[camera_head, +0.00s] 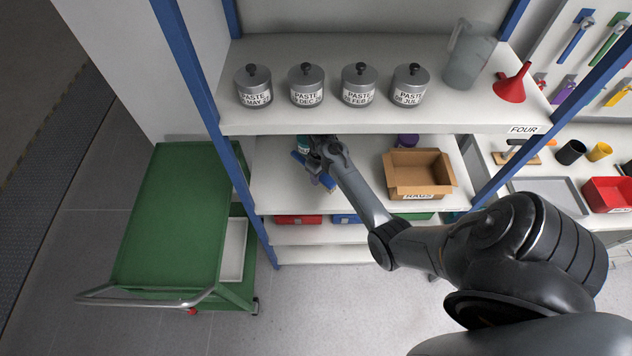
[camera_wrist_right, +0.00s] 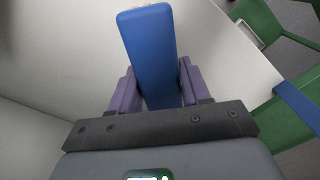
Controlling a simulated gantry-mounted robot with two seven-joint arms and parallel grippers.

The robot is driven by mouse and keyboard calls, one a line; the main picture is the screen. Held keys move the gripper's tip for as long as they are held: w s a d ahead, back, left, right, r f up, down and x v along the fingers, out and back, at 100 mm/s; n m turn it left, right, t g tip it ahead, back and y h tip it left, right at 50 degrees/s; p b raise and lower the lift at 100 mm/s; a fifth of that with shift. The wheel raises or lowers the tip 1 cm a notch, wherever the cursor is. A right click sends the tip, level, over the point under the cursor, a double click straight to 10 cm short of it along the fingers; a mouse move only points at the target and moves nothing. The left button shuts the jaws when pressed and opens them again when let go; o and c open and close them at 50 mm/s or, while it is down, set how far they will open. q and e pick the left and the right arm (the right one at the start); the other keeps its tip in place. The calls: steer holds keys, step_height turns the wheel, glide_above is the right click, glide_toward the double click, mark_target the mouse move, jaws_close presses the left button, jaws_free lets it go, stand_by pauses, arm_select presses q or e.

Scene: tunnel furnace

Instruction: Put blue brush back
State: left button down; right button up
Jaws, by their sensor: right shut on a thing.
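My right gripper (camera_head: 318,172) reaches into the middle shelf of the blue-posted rack, left of the cardboard box. In the right wrist view my gripper (camera_wrist_right: 156,88) is shut on the blue brush (camera_wrist_right: 148,45), with its purple-grey fingers on either side. My left gripper is not in view.
Above, the top shelf (camera_head: 390,123) holds several paste pots, a clear jug (camera_head: 468,55) and a red funnel (camera_head: 511,84). A cardboard box (camera_head: 420,172) and a purple item (camera_head: 407,140) stand right of my gripper. A green trolley (camera_head: 172,215) is at left. A tool board (camera_head: 585,70) hangs at upper right.

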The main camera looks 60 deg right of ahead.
steer(key=shift+w+a+f, duration=0.15)
steer(key=shift+w+f, duration=0.4)
steer(key=shift+w, duration=0.25)
steer(key=shift+f+b, duration=0.3)
steer(key=shift+f, duration=1.65)
steer(key=shift+f, duration=0.1)
steer(key=o, duration=1.2)
